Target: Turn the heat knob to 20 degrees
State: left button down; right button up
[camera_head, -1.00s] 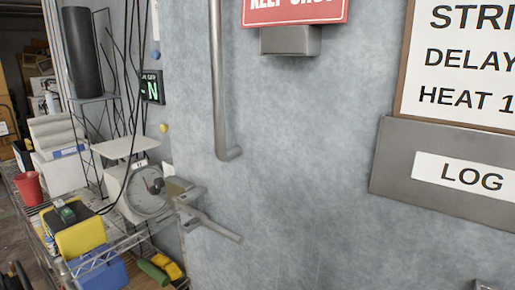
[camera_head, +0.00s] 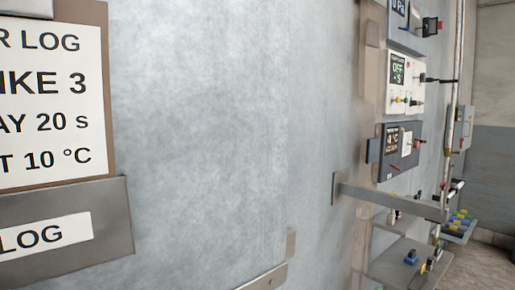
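A dark control panel (camera_head: 397,150) is on the wall at the right, seen at a steep angle. It has a small display (camera_head: 391,140) that seems to show a °C reading too small to read surely. A small red part (camera_head: 416,144) sticks out on its right; I cannot tell whether it is the heat knob. A white panel (camera_head: 402,82) above it has a green-lit display reading "OFF" and several small knobs. Neither gripper is in view.
A log sign (camera_head: 45,110) at left shows cut-off lines ending "IKE 3", "AY 20 s" and "T 10 °C". Below it is a grey box (camera_head: 115,225) labelled "LOG". A metal bar (camera_head: 390,200) juts out below the panels, above shelves with small items (camera_head: 410,257). Floor (camera_head: 480,268) shows at lower right.

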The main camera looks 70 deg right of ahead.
aim_at(416, 144)
jog(key=z, duration=3.4)
jog(key=i+l+u, duration=0.1)
jog(key=u, duration=0.6)
jog(key=i+l+u, duration=0.15)
jog(key=l, duration=0.15)
jog(key=i+l+u, duration=0.35)
jog(key=l, duration=0.3)
jog(key=l+u, duration=0.2)
jog(key=l, duration=0.15)
jog(key=i+l+u, duration=0.15)
jog(key=l, duration=0.2)
